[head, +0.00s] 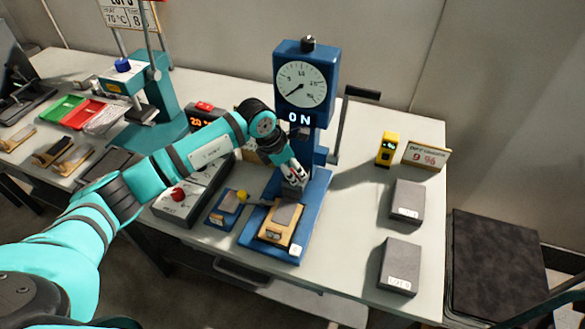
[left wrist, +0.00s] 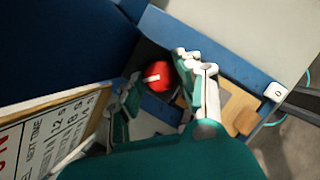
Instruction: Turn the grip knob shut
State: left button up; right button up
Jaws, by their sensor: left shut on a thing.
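The grip knob (left wrist: 157,76) is red with a white mark and shows between my left fingers in the left wrist view. My left gripper (head: 294,178) is shut on it, in front of the blue tester's column and above its base. In the head view the gripper hides the knob. The blue tester (head: 302,75) has a round dial and a lit "ON" sign. A tan holder (head: 279,222) with a grey piece lies on the base just in front of the gripper. My right gripper is out of view.
A black lever (head: 341,120) stands right of the tester. A yellow device (head: 387,149), a sign (head: 425,155) and two grey blocks (head: 408,201) (head: 400,266) are at the right. A grey box with a red button (head: 178,194) and a small blue tray (head: 226,208) are left.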

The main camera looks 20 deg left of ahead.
pick_arm(q)
jog(key=shift+w+f+m+b, duration=0.15)
jog(key=shift+m+b, duration=0.15)
jog(key=shift+b, duration=0.35)
jog(key=m+b, duration=0.2)
jog(key=b, duration=0.1)
jog(key=shift+a+g+h+b, duration=0.1)
jog(key=shift+g+h+b, duration=0.2)
jog(key=shift+g+h, duration=0.1)
jog(key=m+b, duration=0.2)
jog(key=shift+m+g, duration=0.3)
jog(key=shift+g, duration=0.1)
jog(key=shift+m+b, duration=0.4)
jog(key=shift+b, duration=0.15)
jog(key=shift+r, duration=0.2)
jog(key=o, duration=1.1)
jog(key=shift+o, duration=0.2)
jog(key=w+v, duration=0.1)
jog(key=v, duration=1.1)
jog(key=shift+s+a, duration=0.2)
jog(key=shift+s, duration=0.05)
